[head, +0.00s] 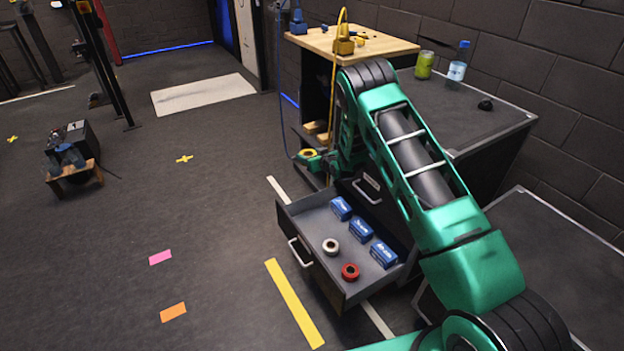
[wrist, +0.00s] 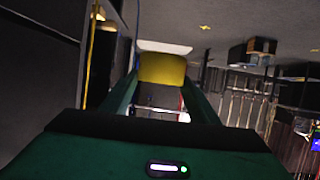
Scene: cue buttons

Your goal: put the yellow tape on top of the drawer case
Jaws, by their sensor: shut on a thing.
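The yellow tape (wrist: 162,70) is between the two fingers of my gripper (wrist: 162,88) in the wrist view. In the head view, my gripper (head: 311,157) is shut on the tape (head: 308,153), left of the drawer case and above the floor. The drawer case (head: 480,122) is dark, with a flat top partly hidden by my arm.
A green jar (head: 425,65), a bottle (head: 457,66) and a small black object (head: 486,104) stand on the case top, with bare room between. A wooden-topped bench (head: 390,46) with yellow tools stands behind. Another dark surface (head: 560,265) lies at right.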

